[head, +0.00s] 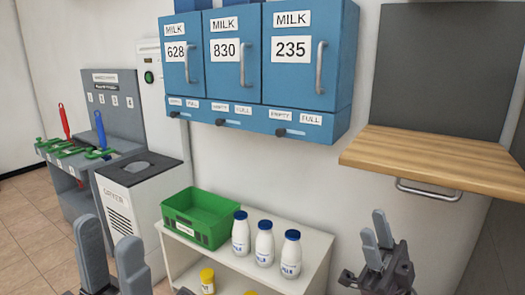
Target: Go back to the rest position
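My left gripper (112,238) is at the lower left, its two grey fingers pointing up and standing apart with nothing between them. My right gripper (375,230) is at the lower right, below the wooden shelf, fingers up. Its fingers overlap closely from this angle, so the gap between them is unclear; no object shows in it. Both grippers are clear of the furniture as seen here, with their arms mostly out of view.
Blue milk boxes (241,65) numbered 628, 830 and 235 hang on the wall. A wooden shelf (440,160) juts out at right. A white stand (315,248) holds a green crate (203,213) and three milk bottles (264,244). Yellow-capped bottles (207,280) sit lower. A white-grey bin (130,195) stands left.

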